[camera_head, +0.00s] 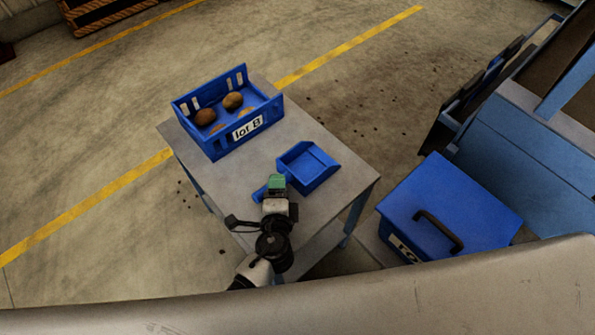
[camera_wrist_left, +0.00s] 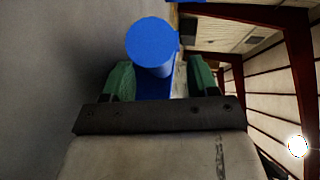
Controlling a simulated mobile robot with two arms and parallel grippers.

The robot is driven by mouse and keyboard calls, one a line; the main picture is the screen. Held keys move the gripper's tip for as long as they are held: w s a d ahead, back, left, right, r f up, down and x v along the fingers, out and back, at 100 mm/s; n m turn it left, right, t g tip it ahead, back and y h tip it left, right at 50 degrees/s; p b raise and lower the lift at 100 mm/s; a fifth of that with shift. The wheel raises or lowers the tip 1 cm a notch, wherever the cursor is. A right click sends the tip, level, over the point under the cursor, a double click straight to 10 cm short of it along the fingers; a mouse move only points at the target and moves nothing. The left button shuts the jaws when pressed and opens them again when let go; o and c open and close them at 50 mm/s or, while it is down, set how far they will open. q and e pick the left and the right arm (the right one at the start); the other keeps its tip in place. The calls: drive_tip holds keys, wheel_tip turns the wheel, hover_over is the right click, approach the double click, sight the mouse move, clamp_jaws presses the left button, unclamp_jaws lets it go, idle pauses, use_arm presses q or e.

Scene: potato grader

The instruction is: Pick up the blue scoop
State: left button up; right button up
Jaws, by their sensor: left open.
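The blue scoop (camera_head: 309,166) lies on the grey table (camera_head: 335,205), its pan toward the right and its handle toward my left gripper (camera_head: 277,182). In the head view the gripper's green fingertips are over the handle and hide part of it. In the left wrist view my left gripper (camera_wrist_left: 160,82) is open, with one green finger on each side of the scoop's round blue handle end (camera_wrist_left: 152,42). The handle shows between the fingers, and I cannot tell whether they touch it. My right gripper is not in view.
A blue crate (camera_head: 215,143) with several potatoes stands at the table's back left. A blue lidded box (camera_head: 450,207) with a black handle stands right of the table, beside blue machinery (camera_head: 530,140). Yellow lines (camera_head: 345,47) mark the open floor.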

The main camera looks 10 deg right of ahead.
use_arm(q)
drive_tip(key=shift+x, duration=1)
drive_tip(key=shift+c, duration=0.2)
clamp_jaws()
drive_tip(key=shift+r, duration=0.1)
